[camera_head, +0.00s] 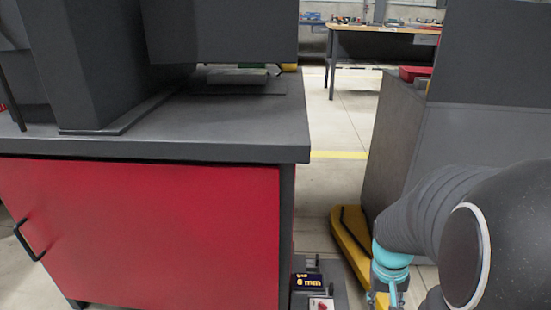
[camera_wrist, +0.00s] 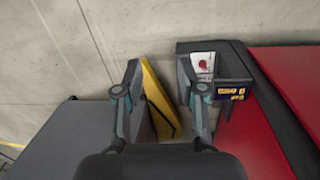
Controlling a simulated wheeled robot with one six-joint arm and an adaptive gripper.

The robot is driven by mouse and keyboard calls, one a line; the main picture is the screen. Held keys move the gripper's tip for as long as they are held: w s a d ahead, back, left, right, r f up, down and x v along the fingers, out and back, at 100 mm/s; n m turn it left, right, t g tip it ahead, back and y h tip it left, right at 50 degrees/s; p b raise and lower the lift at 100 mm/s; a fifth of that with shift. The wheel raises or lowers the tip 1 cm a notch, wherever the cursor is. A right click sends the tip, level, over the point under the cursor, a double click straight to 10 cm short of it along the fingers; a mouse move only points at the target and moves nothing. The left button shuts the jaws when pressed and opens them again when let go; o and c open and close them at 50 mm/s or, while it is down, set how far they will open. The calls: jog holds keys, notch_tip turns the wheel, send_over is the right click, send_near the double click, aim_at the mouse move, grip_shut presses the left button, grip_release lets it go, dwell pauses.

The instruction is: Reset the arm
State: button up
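My gripper (camera_wrist: 159,78) is in the lower middle of the wrist view. Its two dark fingers with teal joints stand apart, with nothing held between them. In the head view my gripper (camera_head: 388,296) shows only in part at the lower right, below a teal ring, and the bottom edge cuts it off. It hangs low in the gap between the red-fronted cabinet (camera_head: 150,235) and the grey cabinet (camera_head: 470,140). My dark arm covers the lower right corner.
A yellow piece (camera_head: 352,238) lies low beside the grey cabinet; it shows behind the fingers in the wrist view (camera_wrist: 160,100). A grey box with a "0 mm" display (camera_head: 309,281) stands beside the red-fronted cabinet. A workbench (camera_head: 370,29) is far back. Floor between is clear.

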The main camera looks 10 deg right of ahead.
jog(key=s+a+r+n+t+y+p, duration=0.1)
jog(key=a+r+n+t+p, duration=0.2)
jog(key=a+r, duration=1.3)
notch_tip(320, 180, up, 4)
jog(key=n+t, duration=0.1)
jog(key=t, duration=0.2)
jog(key=shift+a+p, duration=0.35)
jog(key=shift+a, duration=0.05)
